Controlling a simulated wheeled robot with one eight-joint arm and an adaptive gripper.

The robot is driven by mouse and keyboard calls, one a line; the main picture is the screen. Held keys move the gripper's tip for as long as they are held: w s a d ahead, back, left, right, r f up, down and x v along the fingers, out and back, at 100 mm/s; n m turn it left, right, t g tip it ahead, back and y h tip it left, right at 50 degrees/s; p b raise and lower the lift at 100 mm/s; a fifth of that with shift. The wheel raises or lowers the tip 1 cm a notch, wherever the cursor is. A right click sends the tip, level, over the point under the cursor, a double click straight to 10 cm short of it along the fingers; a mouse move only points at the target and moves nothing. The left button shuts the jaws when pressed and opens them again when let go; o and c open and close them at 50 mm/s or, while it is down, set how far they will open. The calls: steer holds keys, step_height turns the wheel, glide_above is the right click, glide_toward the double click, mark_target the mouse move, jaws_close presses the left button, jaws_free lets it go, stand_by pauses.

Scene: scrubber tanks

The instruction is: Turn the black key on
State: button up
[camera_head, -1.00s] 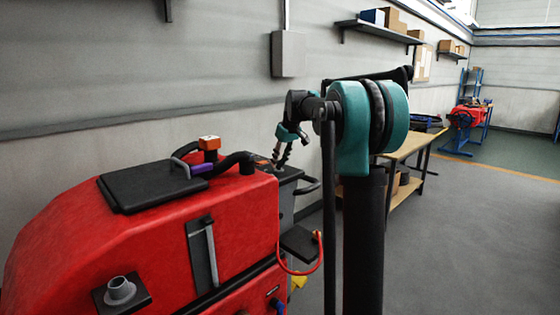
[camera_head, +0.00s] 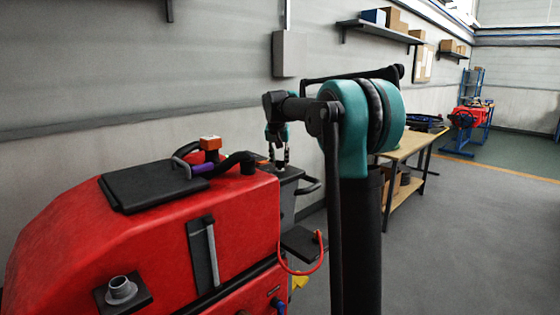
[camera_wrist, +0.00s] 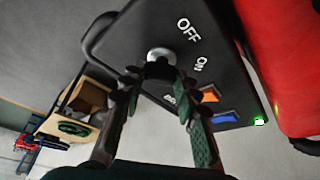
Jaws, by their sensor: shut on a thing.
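My gripper (camera_wrist: 160,76) points at the dark control panel (camera_wrist: 218,62) in the wrist view. Its two fingertips stand at either side of the black key (camera_wrist: 159,69) and are shut on it. The key sits at a round silver lock (camera_wrist: 161,54), and the fingertips partly hide it. The white labels OFF and ON are on the panel to the right of the lock. The key's exact angle is hard to tell. In the head view my gripper (camera_head: 278,160) points down at the panel behind the red machine, and the key is too small to see there.
An orange switch (camera_wrist: 209,95), a blue switch (camera_wrist: 225,117) and a green light (camera_wrist: 259,121) are on the panel near my right finger. A black handle (camera_wrist: 97,33) curves along the panel's side. The red scrubber body (camera_head: 150,235) stands close by. Open floor lies to the right.

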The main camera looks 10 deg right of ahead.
steer(key=shift+m, duration=0.6)
steer(key=shift+h, duration=0.3)
steer(key=o, duration=1.2)
steer(key=shift+c, duration=0.2)
steer(key=shift+r, duration=0.1)
steer(key=v, duration=1.1)
steer(key=shift+r, duration=0.45)
steer(key=shift+s, duration=0.15)
